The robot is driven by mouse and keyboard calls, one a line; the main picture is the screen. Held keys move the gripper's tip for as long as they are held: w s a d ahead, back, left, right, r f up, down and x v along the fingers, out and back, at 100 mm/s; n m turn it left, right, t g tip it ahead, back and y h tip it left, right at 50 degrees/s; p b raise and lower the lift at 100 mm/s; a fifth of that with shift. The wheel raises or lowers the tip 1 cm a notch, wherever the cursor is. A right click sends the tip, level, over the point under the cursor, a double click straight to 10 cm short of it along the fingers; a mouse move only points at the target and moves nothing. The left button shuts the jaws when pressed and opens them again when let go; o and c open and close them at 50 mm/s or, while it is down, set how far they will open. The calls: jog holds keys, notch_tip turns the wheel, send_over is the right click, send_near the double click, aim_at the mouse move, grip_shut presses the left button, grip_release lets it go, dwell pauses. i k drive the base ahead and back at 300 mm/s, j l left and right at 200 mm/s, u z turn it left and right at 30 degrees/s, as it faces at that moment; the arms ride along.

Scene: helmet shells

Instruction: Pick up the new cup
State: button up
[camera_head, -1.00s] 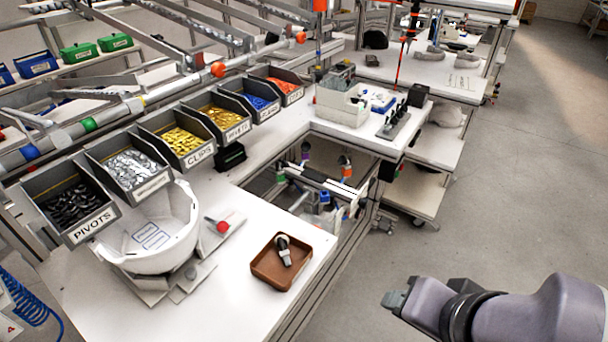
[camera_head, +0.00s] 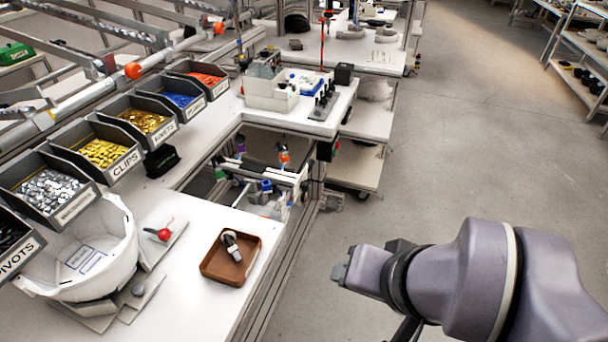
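I cannot make out anything that is clearly a cup. A white helmet shell (camera_head: 80,250), open side up, rests on a grey stand at the lower left of the white bench. A brown tray (camera_head: 214,274) on the bench holds a small dark and light tool-like object (camera_head: 232,246). My purple-grey arm enters from the right, and its grey end, with my gripper (camera_head: 345,272), hangs over the floor, apart from the bench. The fingers are too unclear to tell open from shut. Nothing is visibly held.
Bins labelled CLIPS (camera_head: 104,152) and RIVETS (camera_head: 147,121) stand in a row with others along the bench. A red-tipped item (camera_head: 165,233) lies near the shell. A white box (camera_head: 270,95) is on the far bench. Shelves (camera_head: 575,50) stand far right. The floor between is clear.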

aim_at(323, 101)
jog(key=i+l+u, duration=0.3)
jog(key=i, duration=0.15)
jog(key=i+l+u, duration=0.65)
jog(key=i+l, duration=0.15)
jog(key=i+l+u, duration=0.3)
jog(key=l, duration=0.25)
jog(key=i+l+u, duration=0.3)
jog(key=l, duration=0.35)
